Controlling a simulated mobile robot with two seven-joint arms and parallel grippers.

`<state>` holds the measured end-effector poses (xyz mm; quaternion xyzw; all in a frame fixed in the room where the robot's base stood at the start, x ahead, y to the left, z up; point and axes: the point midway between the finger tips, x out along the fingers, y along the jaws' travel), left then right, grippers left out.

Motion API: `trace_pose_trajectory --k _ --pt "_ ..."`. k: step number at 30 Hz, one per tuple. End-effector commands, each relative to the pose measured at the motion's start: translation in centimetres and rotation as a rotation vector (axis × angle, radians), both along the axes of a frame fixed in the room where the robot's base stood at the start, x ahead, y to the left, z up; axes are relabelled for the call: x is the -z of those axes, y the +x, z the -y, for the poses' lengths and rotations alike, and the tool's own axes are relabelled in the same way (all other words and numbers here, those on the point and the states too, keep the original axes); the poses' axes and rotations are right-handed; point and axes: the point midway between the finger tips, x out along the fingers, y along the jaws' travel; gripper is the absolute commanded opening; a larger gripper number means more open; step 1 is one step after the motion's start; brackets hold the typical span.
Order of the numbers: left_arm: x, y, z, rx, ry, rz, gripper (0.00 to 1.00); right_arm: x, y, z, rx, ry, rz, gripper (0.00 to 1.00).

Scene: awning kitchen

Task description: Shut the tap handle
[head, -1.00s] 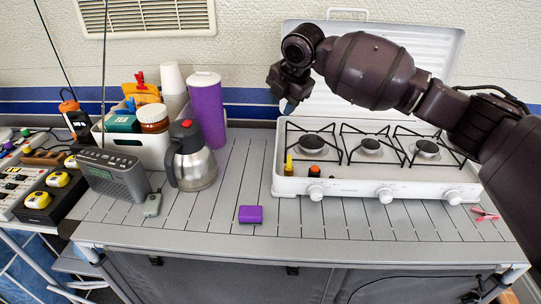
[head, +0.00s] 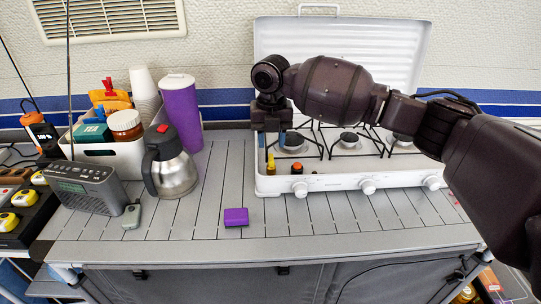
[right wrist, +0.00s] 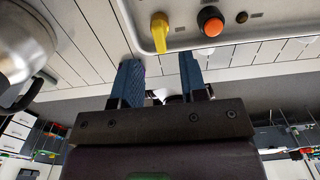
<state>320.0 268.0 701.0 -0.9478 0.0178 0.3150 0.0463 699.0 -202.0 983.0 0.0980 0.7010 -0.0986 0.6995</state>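The yellow tap handle (head: 271,164) is on the left end of the white stove's front. It looks upright in the head view, next to an orange knob (head: 299,168). In the right wrist view the yellow handle (right wrist: 160,32) and the orange knob (right wrist: 210,22) show at the top, beyond the fingertips. My right gripper (head: 273,140) hangs fingers down over the stove's left end, just above the handle in the picture. Its two blue fingers are apart with nothing between them in the right wrist view (right wrist: 160,75). They appear clear of the handle. My left gripper is not in view.
The stove (head: 335,182) has burner grates and a raised lid (head: 385,40) behind. A steel jug (head: 175,177) stands left of it, with a purple tumbler (head: 183,115) behind. A purple block (head: 236,217) lies in front. The counter between jug and stove is clear.

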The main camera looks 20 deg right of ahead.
Motion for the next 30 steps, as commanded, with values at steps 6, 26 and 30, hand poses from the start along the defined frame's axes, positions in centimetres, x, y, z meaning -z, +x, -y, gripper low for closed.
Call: trace_pose_trajectory --k 6,26,30 --pt "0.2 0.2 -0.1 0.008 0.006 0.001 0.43 3.6 0.0 0.0 0.000 0.000 -0.002 0.39" --pt "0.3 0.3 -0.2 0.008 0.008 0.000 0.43 5.1 0.0 0.0 0.001 0.000 0.002 0.23" --pt "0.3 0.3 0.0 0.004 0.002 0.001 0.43 5.1 0.0 0.0 0.001 0.000 0.002 0.01"
